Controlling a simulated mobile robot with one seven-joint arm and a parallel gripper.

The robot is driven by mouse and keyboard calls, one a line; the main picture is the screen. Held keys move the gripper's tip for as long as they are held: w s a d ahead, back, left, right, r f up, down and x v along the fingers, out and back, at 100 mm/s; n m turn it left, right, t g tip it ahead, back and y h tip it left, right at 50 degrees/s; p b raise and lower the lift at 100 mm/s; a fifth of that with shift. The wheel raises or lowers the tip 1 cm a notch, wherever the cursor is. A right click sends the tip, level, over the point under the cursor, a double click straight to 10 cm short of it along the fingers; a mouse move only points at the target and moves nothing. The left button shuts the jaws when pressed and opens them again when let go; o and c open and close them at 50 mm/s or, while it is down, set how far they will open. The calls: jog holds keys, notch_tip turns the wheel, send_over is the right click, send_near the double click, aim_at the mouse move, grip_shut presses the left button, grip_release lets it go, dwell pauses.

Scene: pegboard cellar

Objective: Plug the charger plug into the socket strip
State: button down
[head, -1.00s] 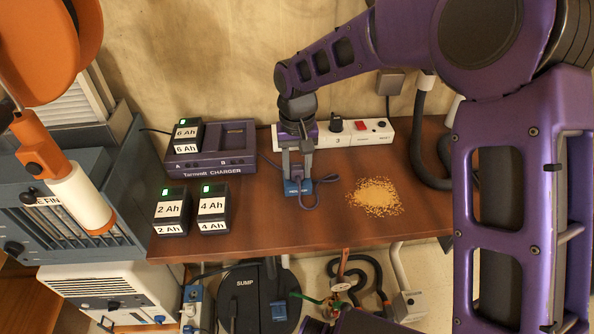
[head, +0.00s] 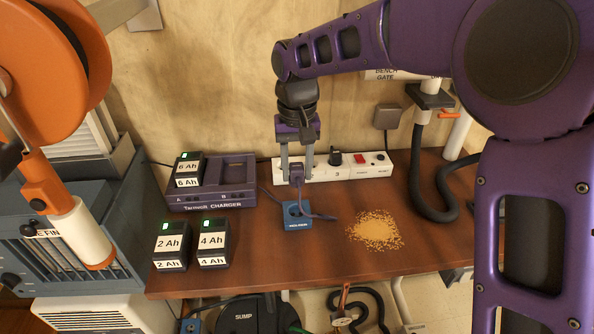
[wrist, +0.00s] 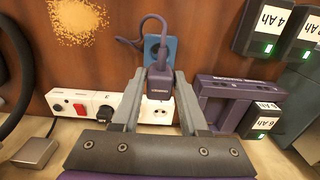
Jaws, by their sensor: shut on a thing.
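My gripper (head: 297,172) is shut on the purple charger plug (head: 297,174) and holds it in front of the left part of the white socket strip (head: 350,170). In the wrist view the plug (wrist: 160,84) sits between the two grey fingers, its cord looping away. A free outlet (wrist: 161,112) shows on the strip just beyond the plug. A black plug (head: 335,157) sits in the strip to the right, beside a red switch (head: 361,158).
A blue block (head: 296,222) stands on the brown bench (head: 300,255) below the plug. The purple battery charger (head: 225,190) is left of the strip, with batteries (head: 213,243) in front. Sawdust (head: 375,230) lies right. A grey hose (head: 420,190) hangs at the right.

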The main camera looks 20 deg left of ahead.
jog(key=w+a+f+p, duration=0.1)
jog(key=w+a+p, duration=0.1)
jog(key=w+a, duration=0.7)
jog(key=shift+w+f, duration=0.4)
jog(key=shift+w, duration=1.7)
jog(key=shift+f, duration=0.1)
jog(key=shift+f+b, duration=0.75)
jog(key=shift+f, duration=0.7)
jog(key=shift+r+p, duration=0.1)
jog(key=shift+p, duration=0.65)
jog(key=shift+f, duration=1)
dwell(1.7)
